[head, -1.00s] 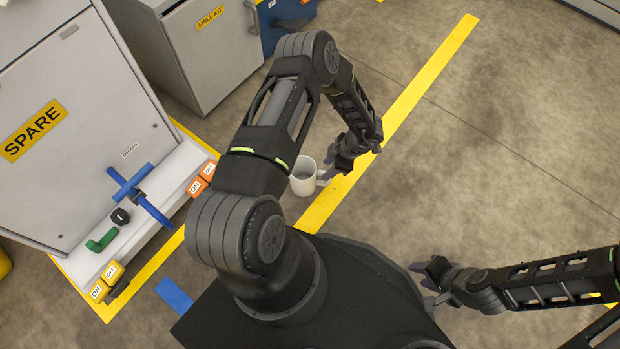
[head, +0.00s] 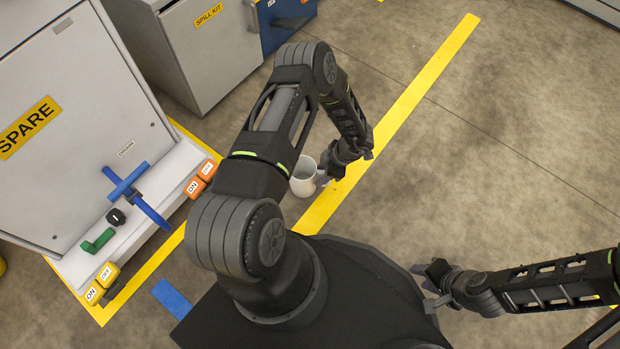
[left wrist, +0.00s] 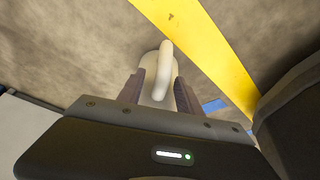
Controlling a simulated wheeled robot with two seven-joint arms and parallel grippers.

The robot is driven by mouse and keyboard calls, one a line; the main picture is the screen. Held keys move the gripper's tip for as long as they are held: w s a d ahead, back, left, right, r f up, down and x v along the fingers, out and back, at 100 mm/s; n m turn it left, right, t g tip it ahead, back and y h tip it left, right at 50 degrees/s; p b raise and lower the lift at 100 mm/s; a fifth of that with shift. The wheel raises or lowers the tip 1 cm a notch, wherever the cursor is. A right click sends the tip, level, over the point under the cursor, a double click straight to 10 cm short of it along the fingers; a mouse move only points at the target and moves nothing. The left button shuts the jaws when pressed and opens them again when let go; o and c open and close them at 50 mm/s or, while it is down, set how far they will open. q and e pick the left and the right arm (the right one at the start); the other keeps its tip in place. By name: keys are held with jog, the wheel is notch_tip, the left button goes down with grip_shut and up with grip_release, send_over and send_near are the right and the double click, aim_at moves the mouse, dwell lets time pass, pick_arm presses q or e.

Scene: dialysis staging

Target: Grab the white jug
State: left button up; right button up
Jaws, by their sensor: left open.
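The white jug (head: 303,180) stands on the floor beside the yellow line in the head view, partly hidden by my left arm. My left gripper (head: 324,178) is at the jug's right side, by its handle. In the left wrist view the jug (left wrist: 151,66) and its upright handle (left wrist: 166,62) show between the two fingers of the left gripper (left wrist: 159,88). The fingers are open on either side of the handle; I cannot tell whether they touch it. My right gripper (head: 424,276) is at the lower right, away from the jug; its finger gap is unclear.
A grey cabinet marked SPARE (head: 75,120) stands at the left, with a blue valve handle (head: 136,196) and orange and yellow switches on its ledge. A spill kit cabinet (head: 205,55) is at the top. The floor (head: 480,150) at the right is clear.

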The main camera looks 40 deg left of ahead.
pick_arm(q)
grip_shut()
dwell(0.3)
dwell(1.1)
